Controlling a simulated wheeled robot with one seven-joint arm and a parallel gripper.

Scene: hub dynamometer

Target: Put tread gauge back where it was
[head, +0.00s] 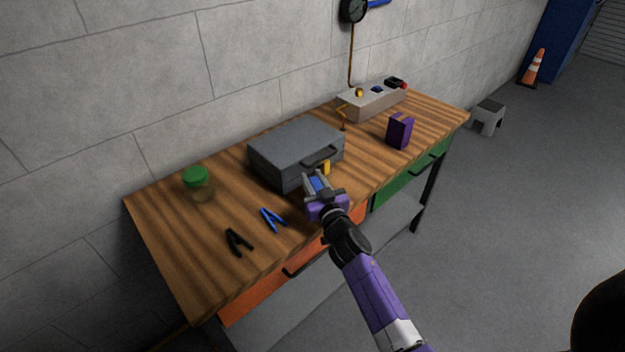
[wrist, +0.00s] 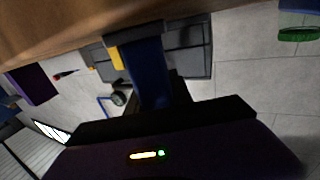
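My gripper (head: 318,184) is above the front edge of the wooden workbench, just in front of the grey case. A blue piece, which looks like the tread gauge (head: 317,183), sits between its fingers. In the wrist view the blue tread gauge (wrist: 152,75) stretches out from the gripper, with a grey end piece across its tip. The gripper appears shut on it, and the fingers partly hide it.
The grey case (head: 295,150) has a yellow part at its front. A green-lidded jar (head: 198,184), black pliers-like tool (head: 238,242) and blue one (head: 272,219) lie left. A purple box (head: 400,130) and beige power unit (head: 371,101) stand right. Bare wood (head: 170,230) shows at left.

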